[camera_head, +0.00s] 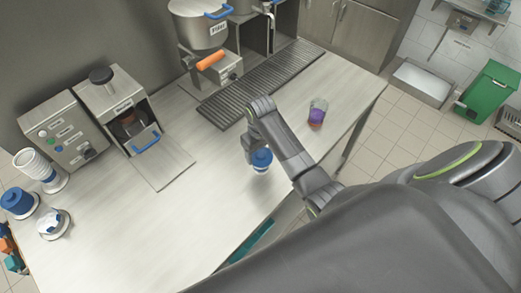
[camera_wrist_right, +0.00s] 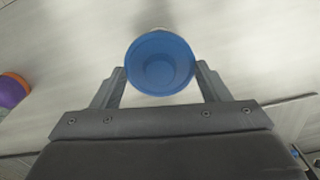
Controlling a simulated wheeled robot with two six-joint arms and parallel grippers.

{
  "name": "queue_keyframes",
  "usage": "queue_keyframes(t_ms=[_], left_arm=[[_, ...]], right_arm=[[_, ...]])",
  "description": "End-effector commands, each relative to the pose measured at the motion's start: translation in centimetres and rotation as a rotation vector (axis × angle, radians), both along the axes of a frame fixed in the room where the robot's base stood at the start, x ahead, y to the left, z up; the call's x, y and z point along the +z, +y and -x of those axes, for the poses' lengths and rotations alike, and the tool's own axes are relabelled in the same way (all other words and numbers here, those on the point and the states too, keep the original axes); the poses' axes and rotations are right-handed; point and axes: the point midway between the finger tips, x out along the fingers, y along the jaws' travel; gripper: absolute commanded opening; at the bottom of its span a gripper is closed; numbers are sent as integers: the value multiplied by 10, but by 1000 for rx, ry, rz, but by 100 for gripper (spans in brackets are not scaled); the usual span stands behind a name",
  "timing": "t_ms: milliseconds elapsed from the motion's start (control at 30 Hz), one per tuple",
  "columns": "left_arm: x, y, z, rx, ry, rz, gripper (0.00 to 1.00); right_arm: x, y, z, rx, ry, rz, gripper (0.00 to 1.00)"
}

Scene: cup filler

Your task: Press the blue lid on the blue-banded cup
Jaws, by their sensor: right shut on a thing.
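The blue lid (camera_head: 262,156) is a round blue piece with a recessed middle. In the right wrist view the blue lid (camera_wrist_right: 160,65) sits between the two fingers, which touch its sides. My right gripper (camera_head: 257,153) is shut on it above the front part of the counter. A small white edge of what looks like the blue-banded cup (camera_head: 261,170) shows just under the lid; the rest is hidden. I cannot tell whether the lid is fully seated. My left gripper is not in view.
At the left are stacked cups (camera_head: 38,166), blue lids (camera_head: 17,200) and a white stack (camera_head: 53,222). An open-doored machine (camera_head: 118,108) stands behind. The counter middle (camera_head: 150,225) is clear.

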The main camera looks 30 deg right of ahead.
Motion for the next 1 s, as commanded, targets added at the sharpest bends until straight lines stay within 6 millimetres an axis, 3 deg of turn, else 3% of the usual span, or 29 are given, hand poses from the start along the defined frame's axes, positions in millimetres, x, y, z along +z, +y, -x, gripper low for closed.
queue_keyframes(t_ms=[433, 467, 633, 1000], left_arm=[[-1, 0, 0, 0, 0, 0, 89], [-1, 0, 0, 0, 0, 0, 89], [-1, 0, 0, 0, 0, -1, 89], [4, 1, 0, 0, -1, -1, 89]], right_arm=[[-4, 0, 0, 0, 0, 0, 47], [-4, 0, 0, 0, 0, 0, 72], [-3, 0, 0, 0, 0, 0, 93], [5, 0, -4, 1, -2, 0, 93]])
